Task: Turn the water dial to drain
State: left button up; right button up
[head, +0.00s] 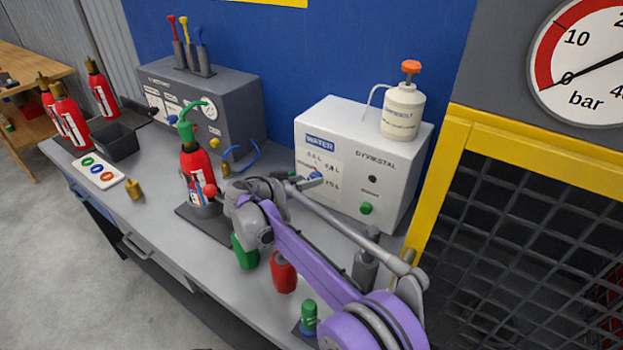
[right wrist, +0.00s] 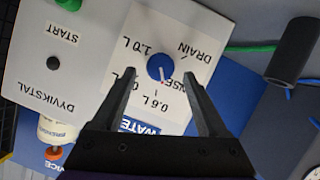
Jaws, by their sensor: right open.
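The water box (head: 345,150) is white and stands at the back of the bench, marked WATER. Its blue water dial (head: 315,178) shows in the head view, partly covered by my right gripper (head: 305,183). In the right wrist view the round dial (right wrist: 160,67) is upside down, and its white pointer points down in the picture, toward the 0.6 L side. The DRAIN label (right wrist: 195,52) is at upper right of it, 1.0 L at upper left. My right gripper (right wrist: 160,73) is open, one finger on each side of the dial; contact is not visible. My left gripper is not in view.
A white bottle with an orange cap (head: 403,108) stands on the box. A green START button (head: 366,209) is on its front. A red extinguisher (head: 197,175) stands left of my right arm. A grey machine (head: 215,105) is behind it. A mesh cage is at right.

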jog(key=shift+x, duration=1.4)
grip_shut()
